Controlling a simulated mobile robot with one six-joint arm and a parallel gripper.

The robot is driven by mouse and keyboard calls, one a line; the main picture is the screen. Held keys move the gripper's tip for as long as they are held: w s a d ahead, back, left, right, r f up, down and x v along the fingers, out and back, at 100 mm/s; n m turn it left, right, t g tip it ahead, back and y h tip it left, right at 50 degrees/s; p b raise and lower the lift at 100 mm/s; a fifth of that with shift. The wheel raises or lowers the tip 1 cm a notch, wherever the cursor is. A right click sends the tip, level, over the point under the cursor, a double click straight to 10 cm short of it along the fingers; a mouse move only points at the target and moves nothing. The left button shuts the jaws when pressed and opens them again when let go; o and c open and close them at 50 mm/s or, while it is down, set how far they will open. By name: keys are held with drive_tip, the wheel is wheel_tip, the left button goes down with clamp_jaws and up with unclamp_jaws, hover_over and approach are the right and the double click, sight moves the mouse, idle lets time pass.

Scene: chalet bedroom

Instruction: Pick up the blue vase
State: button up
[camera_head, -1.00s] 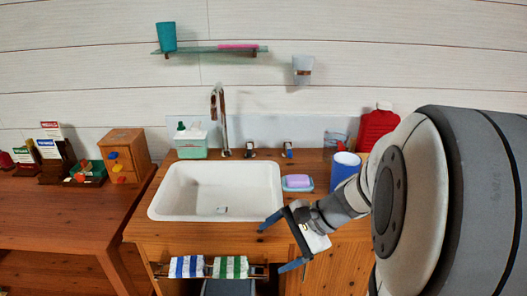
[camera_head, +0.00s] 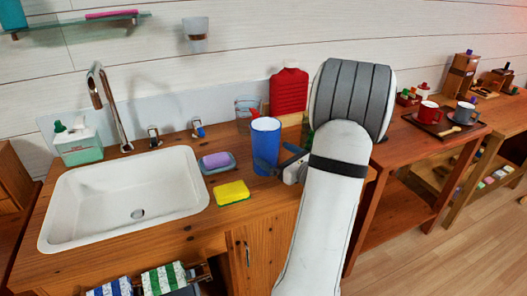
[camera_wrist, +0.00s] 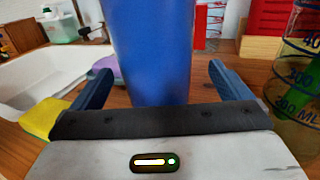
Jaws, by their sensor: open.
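The blue vase (camera_head: 265,146) is a plain upright cylinder with an open top. It stands on the wooden sink counter, right of the sink. My gripper (camera_head: 282,160) is low at its right side in the head view, partly hidden behind my arm. In the wrist view the blue vase (camera_wrist: 150,50) fills the middle, and my open gripper (camera_wrist: 154,75) has one finger to each side of it. Gaps show between fingers and vase, so it is not clamped. The vase's top is out of the wrist view.
A purple soap on a dish (camera_head: 217,162) and a yellow sponge (camera_head: 231,193) lie left of the vase. A red jug (camera_head: 289,92) and a clear measuring beaker (camera_head: 247,108) stand behind it. In the wrist view, a graduated beaker (camera_wrist: 295,100) stands close to the right finger. The white sink (camera_head: 120,205) is further left.

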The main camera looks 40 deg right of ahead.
drive_tip(key=w, duration=0.2)
drive_tip(key=w+a, duration=0.1)
drive_tip(key=w, duration=0.1)
drive_tip(key=shift+w, duration=0.1)
drive_tip(key=shift+c, duration=0.5)
drive_tip(key=c, duration=1.5)
